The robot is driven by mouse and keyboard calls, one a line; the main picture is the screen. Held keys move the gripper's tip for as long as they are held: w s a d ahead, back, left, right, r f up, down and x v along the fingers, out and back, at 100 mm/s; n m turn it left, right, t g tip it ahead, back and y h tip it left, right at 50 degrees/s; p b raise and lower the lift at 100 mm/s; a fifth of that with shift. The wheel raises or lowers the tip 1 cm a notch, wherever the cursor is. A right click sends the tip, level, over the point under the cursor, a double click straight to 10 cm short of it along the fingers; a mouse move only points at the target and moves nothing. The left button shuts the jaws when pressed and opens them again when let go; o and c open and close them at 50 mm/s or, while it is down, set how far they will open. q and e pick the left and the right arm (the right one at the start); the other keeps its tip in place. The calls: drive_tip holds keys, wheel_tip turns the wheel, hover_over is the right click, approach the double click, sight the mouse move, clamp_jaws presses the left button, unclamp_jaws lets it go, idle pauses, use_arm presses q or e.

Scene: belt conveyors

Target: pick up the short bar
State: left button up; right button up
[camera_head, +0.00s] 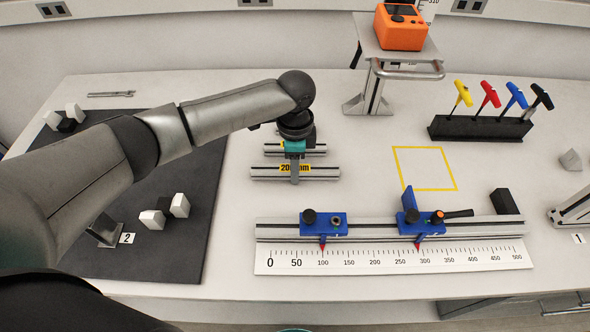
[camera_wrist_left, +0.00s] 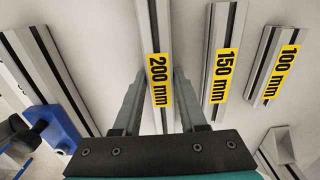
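In the left wrist view three grey slotted bars lie side by side with yellow labels: a 200 mm bar (camera_wrist_left: 153,30), a 150 mm bar (camera_wrist_left: 226,25) and the shortest, a 100 mm bar (camera_wrist_left: 280,65). My left gripper (camera_wrist_left: 160,75) has its two fingers on either side of the 200 mm bar at its label; I cannot tell whether they press on it. In the head view my left gripper (camera_head: 295,178) points down over the 200 mm bar (camera_head: 322,172), with the 150 mm bar (camera_head: 318,149) behind. The 100 mm bar is hidden there by my arm. My right gripper is out of view.
In front lies a rail with blue sliders (camera_head: 323,224) above a ruler (camera_head: 390,257). A yellow square outline (camera_head: 424,168) marks clear table at right. Behind stand an orange device (camera_head: 401,30) and a black tool holder (camera_head: 480,128). A dark mat (camera_head: 180,240) lies at left.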

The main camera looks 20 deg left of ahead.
use_arm(q)
clamp_jaws()
drive_tip(key=shift+r, duration=0.15)
idle(0.4)
